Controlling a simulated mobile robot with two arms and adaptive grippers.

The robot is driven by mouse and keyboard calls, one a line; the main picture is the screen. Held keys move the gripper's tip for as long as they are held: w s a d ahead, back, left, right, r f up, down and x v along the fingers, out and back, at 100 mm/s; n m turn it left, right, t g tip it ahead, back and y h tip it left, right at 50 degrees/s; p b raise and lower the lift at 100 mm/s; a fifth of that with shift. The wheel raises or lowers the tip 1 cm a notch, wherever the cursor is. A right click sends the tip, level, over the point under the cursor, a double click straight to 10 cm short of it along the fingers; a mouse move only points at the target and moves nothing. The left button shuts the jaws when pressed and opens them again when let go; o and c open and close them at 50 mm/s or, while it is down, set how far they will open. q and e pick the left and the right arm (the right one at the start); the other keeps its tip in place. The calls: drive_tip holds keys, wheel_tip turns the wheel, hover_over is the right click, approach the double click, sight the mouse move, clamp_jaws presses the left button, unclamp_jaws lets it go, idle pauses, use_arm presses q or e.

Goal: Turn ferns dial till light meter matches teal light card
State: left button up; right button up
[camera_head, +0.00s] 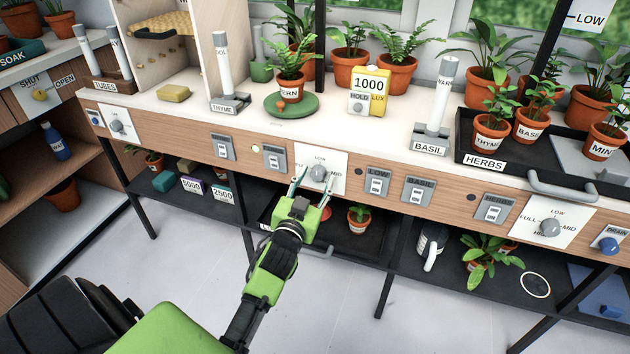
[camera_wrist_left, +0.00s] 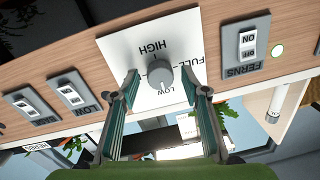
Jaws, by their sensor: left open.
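The grey ferns dial (camera_head: 318,172) sits on a white plate in the wooden front panel. In the left wrist view the dial (camera_wrist_left: 158,75) shows upside down, with HIGH, FULL and LOW around it; its pale mark seems to face LOW. My left gripper (camera_head: 298,181) is open in front of the dial. In the wrist view its fingers (camera_wrist_left: 166,92) stand on either side of the dial's lower part; contact cannot be told. The yellow light meter (camera_head: 368,95) reads 1000 LUX. Cards marked 5000 (camera_head: 192,186) and 2500 (camera_head: 223,195) stand on the lower shelf; their colours are hard to tell.
The FERNS switch (camera_wrist_left: 247,42) is beside the dial plate, with a pale lit lamp (camera_wrist_left: 278,50). Other switches (camera_head: 377,181) line the panel. A potted fern (camera_head: 290,85) stands on a green saucer (camera_head: 275,106). A black herb tray (camera_head: 470,148) is at the right.

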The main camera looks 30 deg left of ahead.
use_arm(q)
drive_tip(key=c, duration=1.1)
drive_tip(key=shift+m, duration=0.3)
